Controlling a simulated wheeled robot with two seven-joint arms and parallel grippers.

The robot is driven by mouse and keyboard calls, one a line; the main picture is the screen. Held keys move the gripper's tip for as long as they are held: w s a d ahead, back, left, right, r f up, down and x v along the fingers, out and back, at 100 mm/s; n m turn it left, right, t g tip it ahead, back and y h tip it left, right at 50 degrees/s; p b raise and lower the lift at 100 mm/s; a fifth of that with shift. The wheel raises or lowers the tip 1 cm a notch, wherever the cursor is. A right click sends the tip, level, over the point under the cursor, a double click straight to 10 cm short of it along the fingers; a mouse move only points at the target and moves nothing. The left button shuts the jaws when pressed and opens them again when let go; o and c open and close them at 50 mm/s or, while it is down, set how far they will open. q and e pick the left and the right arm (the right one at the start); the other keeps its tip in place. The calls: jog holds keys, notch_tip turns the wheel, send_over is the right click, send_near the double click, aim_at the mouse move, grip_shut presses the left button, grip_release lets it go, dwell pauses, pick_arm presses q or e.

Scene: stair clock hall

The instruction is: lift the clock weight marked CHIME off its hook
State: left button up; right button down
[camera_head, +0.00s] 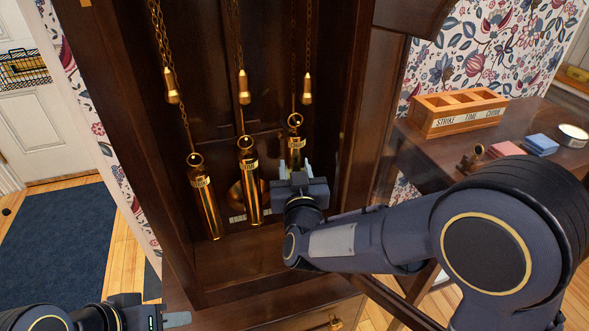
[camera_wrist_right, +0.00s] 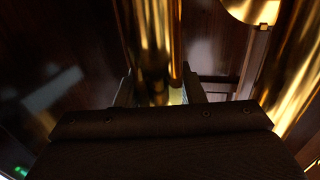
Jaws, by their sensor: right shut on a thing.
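Three brass weights hang in the dark clock case: a left one (camera_head: 206,205), a middle one (camera_head: 249,185) and a right one (camera_head: 294,143). Each has a ring on top and a pale label band; the lettering is too small to read surely, so I cannot confirm which is CHIME. My right gripper (camera_head: 294,170) is shut on the right weight, low on its body. In the right wrist view this weight (camera_wrist_right: 153,40) stands between the fingers. Whether its ring (camera_head: 295,120) still bears on a hook is unclear. My left gripper (camera_head: 150,318) is low at left, partly cut off, away from the weights.
A wooden box (camera_head: 462,122) labelled STRIKE, TIME, CHIME stands on the side table (camera_head: 550,115), with pink and blue blocks (camera_head: 541,144) and a round tin (camera_head: 573,135) near it. A brass disc (camera_head: 236,195) is behind the weights. The case's side walls stand close to my right gripper.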

jog(key=shift+s+r, duration=0.15)
jog(key=shift+r, duration=0.15)
jog(key=shift+s+d, duration=0.3)
jog(key=shift+s, duration=0.65)
jog(key=shift+s+d, duration=0.3)
jog(key=shift+s, duration=0.65)
jog(key=s+d+p, duration=0.1)
jog(key=s+d, duration=0.3)
jog(key=s, duration=0.9)
jog(key=shift+s+d, duration=0.2)
jog(key=shift+s, duration=0.05)
dwell(0.7)
jog(key=shift+f, duration=0.1)
dwell(0.4)
